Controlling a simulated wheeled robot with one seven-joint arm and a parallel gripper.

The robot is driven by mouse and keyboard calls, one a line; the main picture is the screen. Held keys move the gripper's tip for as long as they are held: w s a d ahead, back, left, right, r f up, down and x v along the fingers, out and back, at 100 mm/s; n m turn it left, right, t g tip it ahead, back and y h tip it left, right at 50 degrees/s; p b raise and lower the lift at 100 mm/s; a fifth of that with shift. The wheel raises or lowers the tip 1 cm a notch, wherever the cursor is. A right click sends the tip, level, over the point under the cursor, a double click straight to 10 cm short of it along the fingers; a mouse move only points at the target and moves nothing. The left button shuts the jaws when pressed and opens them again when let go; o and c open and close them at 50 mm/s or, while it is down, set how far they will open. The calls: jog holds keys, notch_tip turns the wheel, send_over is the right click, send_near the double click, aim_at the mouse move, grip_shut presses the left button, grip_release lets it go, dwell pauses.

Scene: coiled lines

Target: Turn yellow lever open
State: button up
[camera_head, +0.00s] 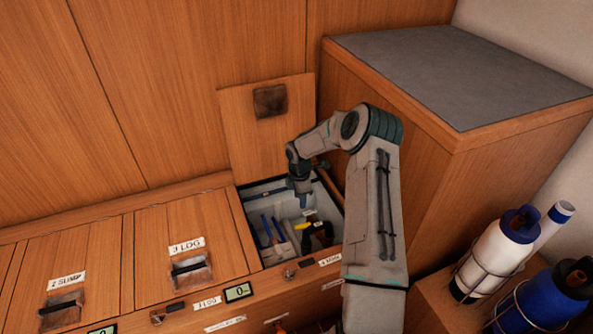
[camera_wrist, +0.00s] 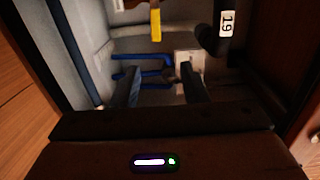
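The yellow lever (camera_wrist: 155,25) shows at the top middle of the wrist view, lying just beyond my fingertips. In the head view a small yellow spot (camera_head: 309,212) lies inside the open locker (camera_head: 262,187), just below my gripper (camera_head: 303,198). In the wrist view my gripper (camera_wrist: 160,76) has its two dark fingers apart, with nothing held between them. The fingers point into the locker and appear clear of the lever. Blue pipes (camera_wrist: 142,57) run below the lever, near the fingertips. The lever's pivot is not clearly visible.
The opened wooden lid (camera_head: 268,125) leans against the back wall. Closed hatches (camera_head: 185,240) lie to the left. A tall grey-topped cabinet (camera_head: 460,75) and bottles (camera_head: 500,245) are on the right.

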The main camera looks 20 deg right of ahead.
notch_tip(320, 180, up, 13)
jog(key=s+a+m+p, duration=0.2)
jog(key=p, duration=0.2)
jog(key=shift+s+h, duration=0.2)
jog(key=shift+h, duration=0.2)
jog(key=shift+a, duration=0.1)
